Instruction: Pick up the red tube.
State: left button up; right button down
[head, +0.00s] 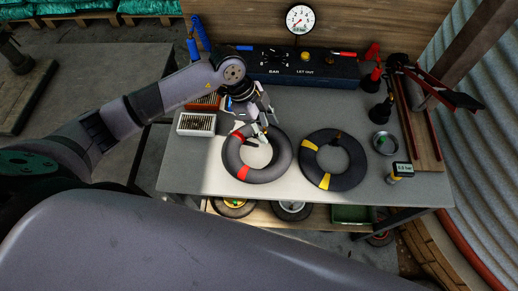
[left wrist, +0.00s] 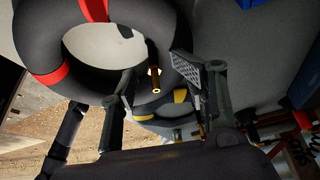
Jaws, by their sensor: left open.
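The red tube (head: 231,157) is a black inner tube with red bands, lying flat on the workbench in the head view. It fills the upper left of the left wrist view (left wrist: 37,28), with its brass valve (left wrist: 154,82) in the gap between the fingers. My left gripper (head: 264,128) is open over the far rim of this tube. In the left wrist view its two fingers (left wrist: 157,78) stand apart, with part of the rim behind them. Whether they touch the rubber I cannot tell. My right gripper is not in view.
A tube with yellow bands (head: 349,179) lies just right of it on the workbench (head: 185,172). A dark gauge box (head: 337,69) stands behind. A white-framed box (head: 196,124) is at left, a small metal dish (head: 382,143) at right. Below is a shelf with several things.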

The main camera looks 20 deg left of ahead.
pick_arm(q)
jog(key=shift+s+f, duration=0.35)
jog(key=shift+s, duration=0.3)
grip_shut()
jog(key=shift+w+r, duration=0.1)
jog(key=shift+w+d+r, duration=0.1)
jog(key=shift+w+r, duration=0.1)
jog(key=shift+r, duration=0.3)
notch_tip(320, 180, up, 19)
jog(key=b, duration=0.1)
jog(key=shift+w+r, duration=0.15)
